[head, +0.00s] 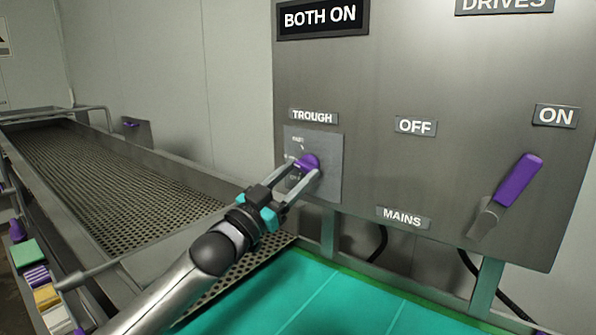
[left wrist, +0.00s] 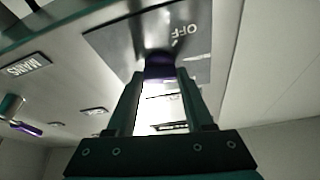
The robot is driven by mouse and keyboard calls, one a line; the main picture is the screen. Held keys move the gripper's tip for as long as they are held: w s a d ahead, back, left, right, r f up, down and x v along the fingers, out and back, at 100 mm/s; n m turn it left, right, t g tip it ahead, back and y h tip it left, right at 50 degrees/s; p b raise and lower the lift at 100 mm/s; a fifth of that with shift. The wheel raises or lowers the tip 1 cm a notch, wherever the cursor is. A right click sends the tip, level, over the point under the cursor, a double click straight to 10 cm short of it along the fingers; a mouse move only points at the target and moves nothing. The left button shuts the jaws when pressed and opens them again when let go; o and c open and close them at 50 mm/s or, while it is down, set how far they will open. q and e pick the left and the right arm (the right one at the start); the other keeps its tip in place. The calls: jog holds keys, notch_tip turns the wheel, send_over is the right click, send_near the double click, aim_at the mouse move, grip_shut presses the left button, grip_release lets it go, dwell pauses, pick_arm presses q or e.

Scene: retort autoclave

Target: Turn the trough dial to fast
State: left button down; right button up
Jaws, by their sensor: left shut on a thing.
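The trough dial (head: 308,162) is a purple knob on a grey square plate (head: 327,176) under the TROUGH label (head: 313,117). My left gripper (head: 298,182) reaches up to it from the lower left and is shut on the dial. The fingers hide part of the dial and some of the plate's markings. In the left wrist view the purple dial (left wrist: 160,66) sits between the fingertips, and the word OFF shows upside down on the plate (left wrist: 200,40). My right gripper is not in view.
A mains lever (head: 517,182) with a purple handle is on the panel's right, between OFF and ON labels. A perforated trough (head: 120,170) runs off to the left. A green belt (head: 350,300) lies below the panel. Coloured blocks (head: 45,290) sit at lower left.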

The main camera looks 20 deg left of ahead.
pick_arm(q)
jog(key=m, duration=0.2)
jog(key=m+g+h+p, duration=0.1)
jog(key=m, duration=0.1)
jog(key=m+g+h+p, duration=0.1)
jog(key=m, duration=0.1)
jog(key=shift+w+a+r+m, duration=0.1)
jog(key=shift+a+r+m, duration=0.15)
jog(key=shift+m, duration=0.05)
jog(key=shift+m+g+h+p, duration=0.3)
jog(key=shift+m+g+p, duration=0.4)
jog(key=shift+m, duration=0.55)
jog(key=shift+m+g+h+p, duration=0.35)
jog(key=shift+m+p, duration=0.5)
jog(key=shift+m, duration=0.4)
jog(key=shift+a+g, duration=0.1)
jog(key=shift+g, duration=0.15)
jog(key=shift+c, duration=1.4)
grip_release()
jog(key=shift+f, duration=0.1)
